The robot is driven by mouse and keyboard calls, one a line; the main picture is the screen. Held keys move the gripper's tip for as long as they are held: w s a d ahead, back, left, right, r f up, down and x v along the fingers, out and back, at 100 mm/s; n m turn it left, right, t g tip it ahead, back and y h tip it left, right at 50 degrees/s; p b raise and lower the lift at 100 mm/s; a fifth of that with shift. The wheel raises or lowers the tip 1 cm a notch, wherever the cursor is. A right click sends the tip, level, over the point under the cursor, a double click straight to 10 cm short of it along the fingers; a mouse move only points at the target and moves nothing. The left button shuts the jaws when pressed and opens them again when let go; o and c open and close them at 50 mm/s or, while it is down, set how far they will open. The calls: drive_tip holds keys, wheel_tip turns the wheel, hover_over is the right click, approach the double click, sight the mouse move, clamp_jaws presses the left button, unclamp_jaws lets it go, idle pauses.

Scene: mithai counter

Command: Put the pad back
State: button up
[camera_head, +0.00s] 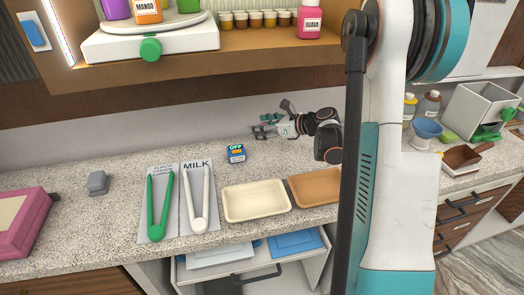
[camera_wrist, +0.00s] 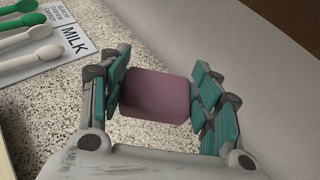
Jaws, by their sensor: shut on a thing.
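My gripper (camera_wrist: 160,100) is shut on a mauve-pink pad (camera_wrist: 156,96) with rounded corners, held between the teal-lined fingers. In the wrist view the pad shows above the speckled counter, near its back edge. In the head view my gripper (camera_head: 268,126) is above the back of the counter, close to the wall. The pad is too small to make out there.
On the counter are a pink box (camera_head: 48,212), a grey object (camera_head: 97,183), green tongs (camera_head: 158,208) and white tongs (camera_head: 198,205) on lettered cards, a cream tray (camera_head: 282,213) and a brown tray (camera_head: 296,192). A shelf (camera_head: 220,60) overhangs the back. A drawer (camera_head: 300,271) is open below.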

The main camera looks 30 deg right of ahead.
sight(262, 153)
wheel_tip(262, 153, down, 9)
drive_tip(key=b, duration=0.2)
drive_tip(key=shift+r+b, duration=0.15)
drive_tip(key=shift+b, duration=0.25)
drive_tip(key=shift+r, duration=0.15)
drive_tip(key=o, duration=0.9)
